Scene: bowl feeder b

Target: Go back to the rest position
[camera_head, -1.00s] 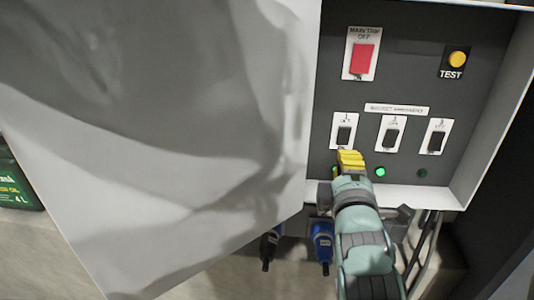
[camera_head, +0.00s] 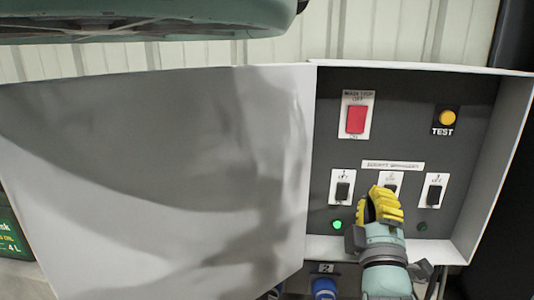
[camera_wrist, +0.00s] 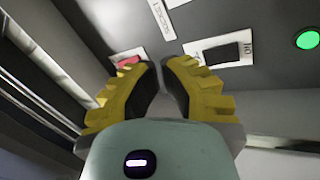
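My gripper (camera_head: 386,202) has yellow fingers with dark inner pads. It is in front of the middle of the control panel, overlapping the lower part of the middle switch (camera_head: 391,187) and hiding the lamp below it. Contact cannot be told. In the wrist view the fingertips (camera_wrist: 160,65) are close together with nothing held between them. The left switch (camera_head: 342,191) and right switch (camera_head: 433,195) are clear of the gripper. The left lamp (camera_head: 337,225) glows green and the right lamp (camera_head: 421,227) is dark.
The red main switch (camera_head: 356,120) and yellow TEST button (camera_head: 447,118) are higher up. The white open door (camera_head: 150,180) stands left of the box. The box's side wall (camera_head: 495,170) bounds the right. Blue plugs (camera_head: 324,288) sit below.

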